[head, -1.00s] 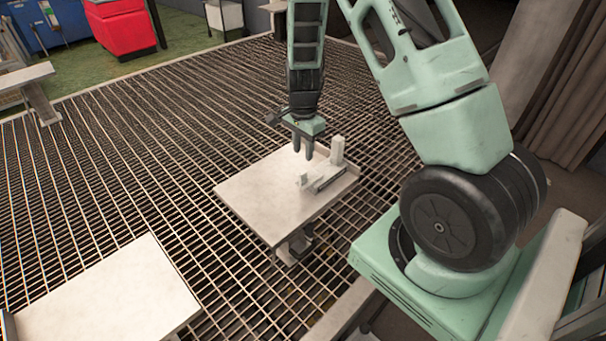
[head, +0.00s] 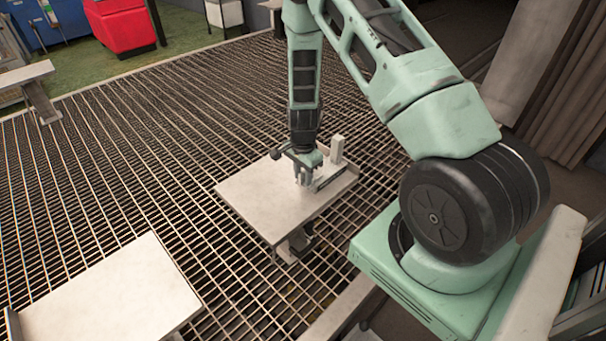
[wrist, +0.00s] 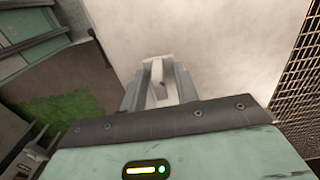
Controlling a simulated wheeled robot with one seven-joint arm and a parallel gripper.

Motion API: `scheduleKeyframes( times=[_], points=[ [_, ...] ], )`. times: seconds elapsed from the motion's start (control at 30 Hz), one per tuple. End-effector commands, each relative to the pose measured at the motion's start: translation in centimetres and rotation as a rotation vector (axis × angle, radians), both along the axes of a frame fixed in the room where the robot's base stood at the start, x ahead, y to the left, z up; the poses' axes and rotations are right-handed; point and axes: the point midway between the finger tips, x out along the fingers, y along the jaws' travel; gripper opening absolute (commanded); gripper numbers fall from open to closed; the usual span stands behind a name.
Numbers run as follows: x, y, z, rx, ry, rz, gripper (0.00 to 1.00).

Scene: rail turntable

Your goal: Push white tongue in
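The white tongue (wrist: 157,75) is a small pale piece with a raised knob, seen between my fingers in the wrist view. It sits on a pale table plate (head: 250,205), near a low rail-like part (head: 325,181) and a white upright post (head: 337,148). My gripper (head: 302,181) points down over this piece, low at the plate; in the wrist view my gripper (wrist: 159,82) has a finger on each side of it. The fingers look apart, with the knob narrower than the gap. Whether either finger touches it is unclear. My gripper hides most of the piece in the head view.
A second pale plate (head: 105,300) stands at the lower left. A metal grating floor (head: 130,160) surrounds both. A red cabinet (head: 120,25) and a blue one (head: 65,15) stand at the back left. The left part of the plate is bare.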

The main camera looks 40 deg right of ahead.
Motion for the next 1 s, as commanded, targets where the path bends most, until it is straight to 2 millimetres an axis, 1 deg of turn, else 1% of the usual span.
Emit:
scheduleKeyframes(
  times=[0.03,0.1,0.27,0.4,0.6,0.63,0.67,0.7,1.0],
  points=[
    [0.0,0.0,0.0,0.000,0.000,0.000,0.16],
    [0.0,0.0,0.0,0.000,0.000,0.000,0.00],
    [0.0,-0.1,0.0,0.000,0.000,0.000,0.00],
    [0.1,-1.2,-0.1,0.000,0.000,-0.001,0.00],
    [0.0,-1.2,0.0,-0.001,0.000,0.000,0.00],
    [0.0,-1.3,0.0,-0.001,0.000,0.000,0.13],
    [0.0,-1.3,0.0,-0.001,0.000,0.000,0.21],
    [0.0,-1.2,0.0,-0.001,0.000,0.000,0.33],
    [0.0,-1.2,0.1,0.000,0.000,0.000,0.33]
  ],
)
